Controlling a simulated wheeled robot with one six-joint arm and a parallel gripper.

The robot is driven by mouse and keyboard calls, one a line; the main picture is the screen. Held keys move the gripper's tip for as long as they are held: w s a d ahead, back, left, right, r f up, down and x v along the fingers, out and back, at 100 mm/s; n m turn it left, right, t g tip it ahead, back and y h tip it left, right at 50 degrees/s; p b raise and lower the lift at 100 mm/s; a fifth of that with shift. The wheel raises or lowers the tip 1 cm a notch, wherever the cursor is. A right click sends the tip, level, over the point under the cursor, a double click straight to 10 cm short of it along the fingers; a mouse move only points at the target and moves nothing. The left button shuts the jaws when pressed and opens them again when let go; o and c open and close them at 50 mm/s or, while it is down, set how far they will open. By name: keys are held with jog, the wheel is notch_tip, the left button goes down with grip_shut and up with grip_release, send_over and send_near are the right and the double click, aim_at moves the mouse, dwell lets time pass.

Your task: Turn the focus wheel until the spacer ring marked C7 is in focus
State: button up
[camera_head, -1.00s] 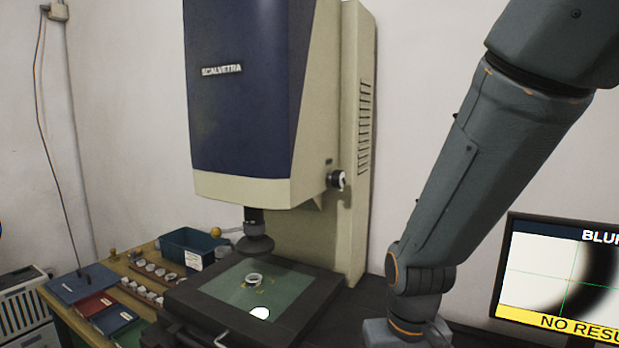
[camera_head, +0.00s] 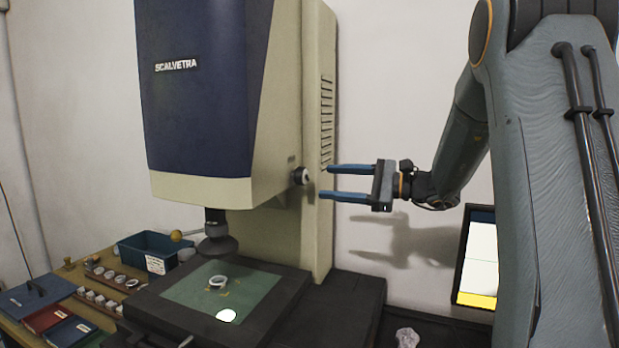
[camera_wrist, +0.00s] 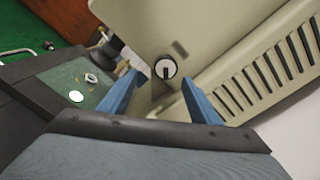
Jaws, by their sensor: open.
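The focus wheel (camera_head: 301,176) is a small black and pale knob on the right side of the measuring machine (camera_head: 215,100). My gripper (camera_head: 325,182) is open, its two blue fingers pointing left at the wheel from the right. In the wrist view the wheel (camera_wrist: 165,68) lies ahead between the fingers, which appear apart from it. A ring (camera_head: 217,282) sits on the green stage plate (camera_head: 185,290) under the lens (camera_head: 217,240); its marking is too small to read. The monitor (camera_head: 478,262) is partly hidden by my arm, and its text is not readable now.
A blue bin (camera_head: 135,250), racks of small rings (camera_head: 100,300) and coloured folders (camera_head: 45,318) lie on the wooden bench at left. A crumpled pale item (camera_head: 407,337) lies at the bottom right. The wall side right of the machine is clear around my gripper.

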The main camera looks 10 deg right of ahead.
aim_at(307, 176)
jog(key=shift+t, duration=0.3)
jog(key=p+x, duration=0.1)
jog(key=x, duration=0.4)
jog(key=r+p+x, duration=0.1)
jog(key=x, duration=0.1)
jog(key=shift+w+p, duration=0.35)
jog(key=shift+w, duration=0.05)
jog(key=shift+f, duration=0.1)
jog(key=shift+c, duration=0.4)
jog(key=c, duration=1)
